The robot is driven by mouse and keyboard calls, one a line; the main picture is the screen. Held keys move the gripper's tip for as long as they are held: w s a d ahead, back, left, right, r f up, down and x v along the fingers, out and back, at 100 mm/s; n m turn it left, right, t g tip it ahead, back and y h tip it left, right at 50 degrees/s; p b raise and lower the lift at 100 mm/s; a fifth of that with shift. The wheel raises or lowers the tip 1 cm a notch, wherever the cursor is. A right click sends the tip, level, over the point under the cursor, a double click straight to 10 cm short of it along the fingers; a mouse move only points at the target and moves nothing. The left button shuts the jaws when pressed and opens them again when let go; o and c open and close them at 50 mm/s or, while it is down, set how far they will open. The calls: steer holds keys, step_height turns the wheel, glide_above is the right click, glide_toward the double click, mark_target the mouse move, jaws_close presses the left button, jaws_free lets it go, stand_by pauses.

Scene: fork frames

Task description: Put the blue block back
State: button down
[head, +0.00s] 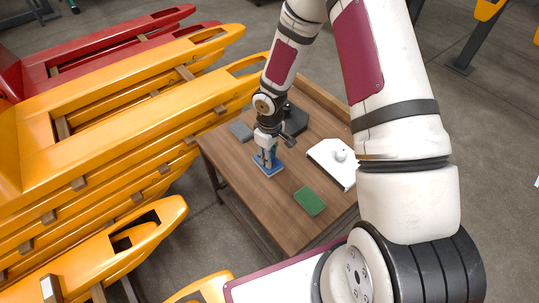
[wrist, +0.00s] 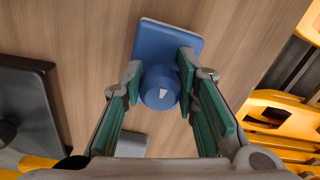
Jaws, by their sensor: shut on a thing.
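The blue block (head: 271,171) is a flat square plate with a round knob, seen over the wooden table near its left side. In the wrist view its plate (wrist: 165,42) lies beyond the knob (wrist: 158,88), which has a small white mark on top. My gripper (head: 265,154) points down over the block. In the wrist view the green-padded fingers (wrist: 160,78) are closed on either side of the knob. I cannot tell whether the plate rests on the table or hangs slightly above it.
The wooden table (head: 240,180) also holds a green plate (head: 309,201), a white board with a knob (head: 328,168), a grey plate (head: 241,130) and a black piece (head: 295,119) behind my gripper. Yellow racks (head: 130,100) crowd the table's left side.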

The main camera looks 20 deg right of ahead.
steer(key=c, duration=1.2)
jaws_free()
steer(key=shift+f, duration=0.1)
steer(key=shift+c, duration=0.2)
steer(key=s+d+r+m+h+p, duration=0.1)
steer(key=s+r+p, duration=0.1)
steer(key=r, duration=1)
steer(key=s+d+r+h+p, duration=0.1)
steer(key=s+d+r+p, duration=0.15)
steer(key=r, duration=1.05)
steer(key=s+r+m, duration=0.3)
steer(key=s+r, duration=0.6)
steer(key=r, duration=0.2)
steer(key=s+a+r+m+t+y, duration=0.1)
steer(key=s+a+r, duration=0.15)
steer(key=s, duration=0.65)
steer(key=s+a+r+m+y, duration=0.15)
steer(key=s+r, duration=0.25)
steer(key=s, duration=0.6)
step_height(320, 180, up, 15)
steer(key=t+p, duration=0.3)
steer(key=p, duration=1)
steer(key=shift+w+d, duration=0.15)
steer(key=shift+d, duration=0.25)
